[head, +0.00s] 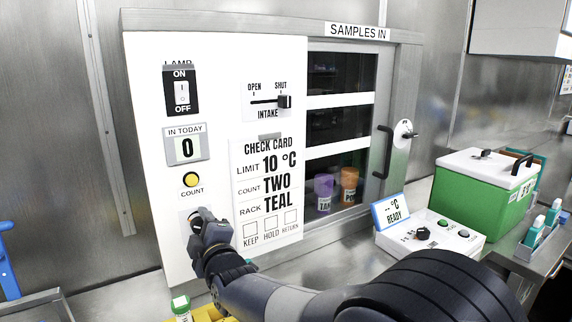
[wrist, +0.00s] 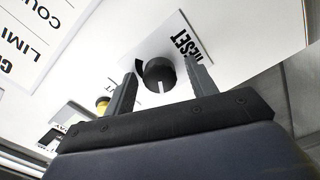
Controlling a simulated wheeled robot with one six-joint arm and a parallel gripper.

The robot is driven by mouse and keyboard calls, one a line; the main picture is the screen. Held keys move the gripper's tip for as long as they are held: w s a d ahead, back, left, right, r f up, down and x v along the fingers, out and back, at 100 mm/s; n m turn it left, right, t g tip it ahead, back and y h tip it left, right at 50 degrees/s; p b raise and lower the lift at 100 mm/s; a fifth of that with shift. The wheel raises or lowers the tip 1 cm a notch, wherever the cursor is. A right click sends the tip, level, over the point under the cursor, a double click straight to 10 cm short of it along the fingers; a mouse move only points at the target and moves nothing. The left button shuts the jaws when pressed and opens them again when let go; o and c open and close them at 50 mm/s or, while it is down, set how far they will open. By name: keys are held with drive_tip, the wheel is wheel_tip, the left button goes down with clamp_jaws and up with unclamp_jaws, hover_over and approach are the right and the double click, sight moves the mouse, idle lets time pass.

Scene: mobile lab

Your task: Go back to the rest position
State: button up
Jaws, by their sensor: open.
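My gripper (head: 198,217) is in front of the lower left of the white panel (head: 215,60), below the yellow count button (head: 191,180). In the wrist view its two fingers (wrist: 161,68) are open, one on each side of a round black knob (wrist: 159,76) with a white mark. In the head view my gripper mostly hides the knob. My arm reaches in from the lower right.
The panel has a lamp switch (head: 182,93), a counter showing 0 (head: 187,148), an intake slider (head: 284,101) at SHUT and a check card (head: 270,185). To the right are a window with purple (head: 325,188) and orange (head: 349,181) containers, a reader (head: 425,236) and a green box (head: 475,195).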

drive_tip(key=m, duration=0.4)
drive_tip(key=shift+p, duration=0.3)
drive_tip(key=m+p, duration=0.1)
drive_tip(key=m, duration=0.2)
drive_tip(key=shift+r+m, duration=0.1)
drive_tip(key=shift+m, duration=0.2)
drive_tip(key=m+p, duration=0.5)
drive_tip(key=shift+m, duration=0.4)
drive_tip(key=shift+m+p, duration=0.8)
drive_tip(key=shift+m, duration=0.1)
